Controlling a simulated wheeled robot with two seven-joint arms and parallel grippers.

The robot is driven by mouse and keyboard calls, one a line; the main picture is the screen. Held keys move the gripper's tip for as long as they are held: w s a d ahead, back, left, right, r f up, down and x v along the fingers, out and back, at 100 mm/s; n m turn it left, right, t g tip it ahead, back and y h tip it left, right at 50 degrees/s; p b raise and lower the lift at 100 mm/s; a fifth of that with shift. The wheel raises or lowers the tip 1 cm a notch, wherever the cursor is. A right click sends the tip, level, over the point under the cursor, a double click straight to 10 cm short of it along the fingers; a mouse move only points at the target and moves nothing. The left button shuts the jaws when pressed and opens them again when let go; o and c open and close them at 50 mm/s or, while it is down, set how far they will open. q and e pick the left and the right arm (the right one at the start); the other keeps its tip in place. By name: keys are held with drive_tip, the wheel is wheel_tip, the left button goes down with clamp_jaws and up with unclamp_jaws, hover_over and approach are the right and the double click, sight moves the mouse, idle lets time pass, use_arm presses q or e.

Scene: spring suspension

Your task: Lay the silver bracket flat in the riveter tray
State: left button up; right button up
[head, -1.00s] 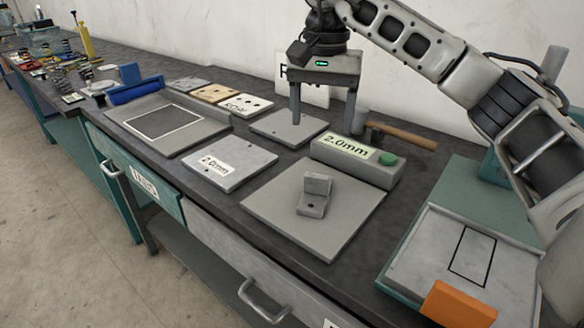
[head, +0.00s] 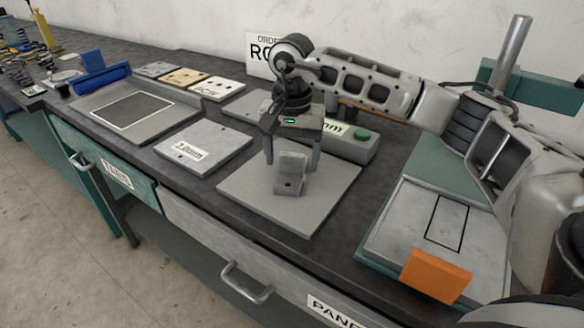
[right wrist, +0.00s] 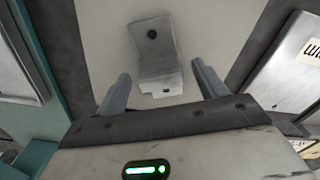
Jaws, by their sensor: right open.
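The silver bracket (head: 289,180) is a small L-shaped piece with a hole. It stands on a flat grey plate (head: 310,215) in the head view, one leg flat and one leg upright. My right gripper (head: 292,165) is open just behind and above it, with its fingers on either side. In the right wrist view the bracket (right wrist: 158,55) lies ahead of and between the open fingertips, with no visible contact. The riveter tray (head: 405,225), a pale panel with a black rectangle outline, is at the right. My left gripper is not in view.
An orange block (head: 436,276) sits at the tray's front edge. A grey box with a green button (head: 362,135) is behind the plate. A panel labelled 2.0mm (head: 205,147) lies to the left. A teal riveter frame with a metal post (head: 515,55) rises behind the tray.

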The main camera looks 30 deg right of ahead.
wheel_tip(320, 180, down, 2)
drive_tip(key=shift+f, duration=0.1)
drive_tip(key=c, duration=1.3)
